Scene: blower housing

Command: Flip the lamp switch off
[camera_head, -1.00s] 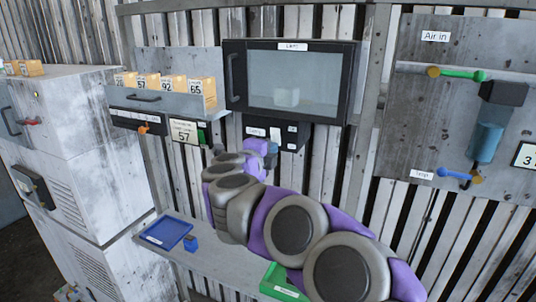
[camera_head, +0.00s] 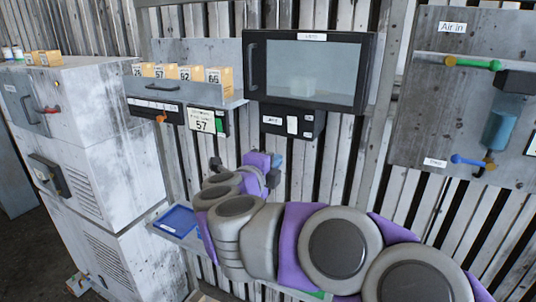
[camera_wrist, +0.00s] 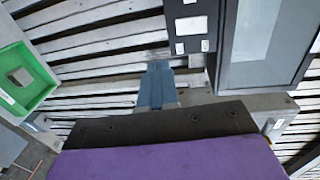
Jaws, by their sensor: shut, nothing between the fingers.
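The lamp switch (camera_head: 292,125) is a white rocker on a black panel (camera_head: 282,132) below the glass-fronted cabinet. A label to its left appears to read Lamp, and small labels sit to its right. It seems to show in the wrist view as a white rectangle (camera_wrist: 191,26) on the dark panel. My gripper (camera_head: 277,161) is below the panel, apart from the switch. In the wrist view its blue-grey fingers (camera_wrist: 157,84) are together and empty, below and left of the panel. The rocker's exact tilt is too small to tell.
The cabinet (camera_head: 309,72) with a handle is above the panel. A shelf (camera_head: 230,98) with numbered yellow boxes and a control strip with an orange knob (camera_head: 161,117) are left. A blue tray (camera_head: 177,220) lies below, and a green tray (camera_wrist: 42,87) shows at the wrist view's left.

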